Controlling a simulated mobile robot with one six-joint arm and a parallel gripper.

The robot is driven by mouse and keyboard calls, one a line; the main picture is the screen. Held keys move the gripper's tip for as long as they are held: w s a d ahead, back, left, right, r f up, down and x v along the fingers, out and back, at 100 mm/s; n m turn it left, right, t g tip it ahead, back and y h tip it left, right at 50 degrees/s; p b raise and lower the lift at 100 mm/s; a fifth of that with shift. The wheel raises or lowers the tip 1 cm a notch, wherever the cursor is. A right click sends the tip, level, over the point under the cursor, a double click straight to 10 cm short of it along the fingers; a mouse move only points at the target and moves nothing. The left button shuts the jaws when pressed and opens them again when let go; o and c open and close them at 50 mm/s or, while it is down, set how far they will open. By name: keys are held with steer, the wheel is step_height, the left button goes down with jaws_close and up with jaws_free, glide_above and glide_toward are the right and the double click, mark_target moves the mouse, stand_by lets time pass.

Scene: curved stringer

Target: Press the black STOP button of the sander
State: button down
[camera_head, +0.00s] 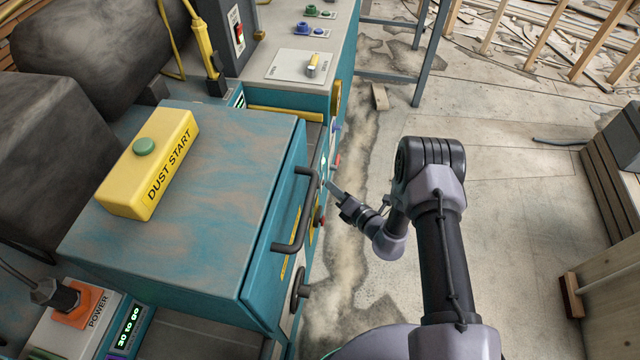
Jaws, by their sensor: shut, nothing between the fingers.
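The sander is a teal machine; its worn cabinet top (215,215) fills the left and middle of the head view. A dark bar handle (298,215) is on its right-hand front face, which shows almost edge-on. A small red knob (319,216) sits on that face behind the handle. I cannot make out a black STOP button; that face is too steep and partly hidden. My gripper (332,186) is shut and empty. Its tip points left at the front face, just right of the handle; I cannot tell whether it touches.
A yellow DUST START box (120,190) with a green button (144,146) sits on the cabinet. A dark handwheel (298,288) projects at the lower front. Concrete floor (510,190) is open to the right; crates stand at the far right.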

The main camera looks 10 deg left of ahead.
steer(key=shift+a, duration=0.15)
steer(key=shift+a, duration=0.25)
steer(key=shift+a, duration=0.4)
stand_by(0.5)
steer(key=shift+d, duration=0.8)
steer(key=shift+s+d+b, duration=0.1)
steer(key=shift+d+b, duration=0.3)
steer(key=shift+d, duration=2.1)
